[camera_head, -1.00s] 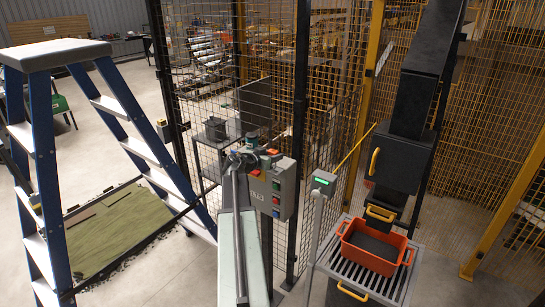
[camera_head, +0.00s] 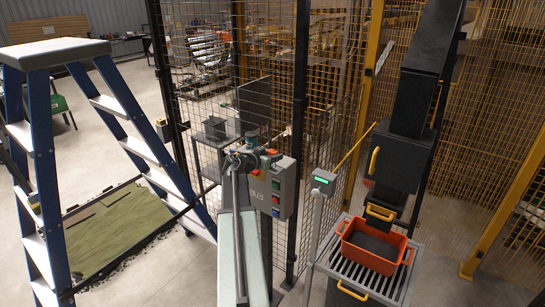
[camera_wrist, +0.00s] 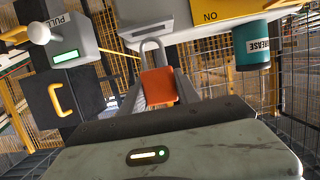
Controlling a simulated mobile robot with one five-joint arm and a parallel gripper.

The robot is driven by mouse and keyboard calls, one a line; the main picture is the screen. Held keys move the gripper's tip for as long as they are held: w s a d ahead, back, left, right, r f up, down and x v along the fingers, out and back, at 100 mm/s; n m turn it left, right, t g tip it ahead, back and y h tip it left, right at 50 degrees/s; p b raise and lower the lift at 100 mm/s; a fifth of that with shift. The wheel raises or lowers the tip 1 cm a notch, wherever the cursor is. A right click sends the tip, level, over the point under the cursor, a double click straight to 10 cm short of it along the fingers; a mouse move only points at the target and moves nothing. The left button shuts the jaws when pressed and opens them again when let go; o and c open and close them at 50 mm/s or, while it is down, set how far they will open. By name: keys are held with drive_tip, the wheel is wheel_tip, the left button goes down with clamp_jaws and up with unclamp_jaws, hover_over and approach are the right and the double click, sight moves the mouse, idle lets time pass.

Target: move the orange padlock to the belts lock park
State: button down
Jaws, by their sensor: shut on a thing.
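The orange padlock (camera_wrist: 160,87) is between the fingers of my gripper (camera_wrist: 158,78) in the wrist view. My gripper is shut on its body, with the grey shackle pointing up. The shackle top is close to a pale grey bracket (camera_wrist: 150,33); I cannot tell whether they touch. In the head view my gripper (camera_head: 260,157) is by the top of a grey button box at the fence, and the padlock is hard to pick out there. No label naming the belts lock park is readable.
A yellow sign (camera_wrist: 226,12) and a teal grease can (camera_wrist: 252,46) are at upper right in the wrist view. A grey post box with a green display (camera_head: 322,180) stands right of the button box (camera_head: 283,190). An orange crate (camera_head: 374,247) sits on slats; a blue ladder (camera_head: 40,150) stands left.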

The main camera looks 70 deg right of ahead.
drive_tip(key=shift+f+b, duration=2.3)
drive_tip(key=shift+f, duration=0.05)
drive_tip(key=c, duration=0.8)
unclamp_jaws()
drive_tip(key=shift+r, duration=0.1)
drive_tip(key=p+v, duration=0.2)
drive_tip(key=v, duration=0.5)
drive_tip(key=shift+w+a+r, duration=0.1)
drive_tip(key=shift+a, duration=0.25)
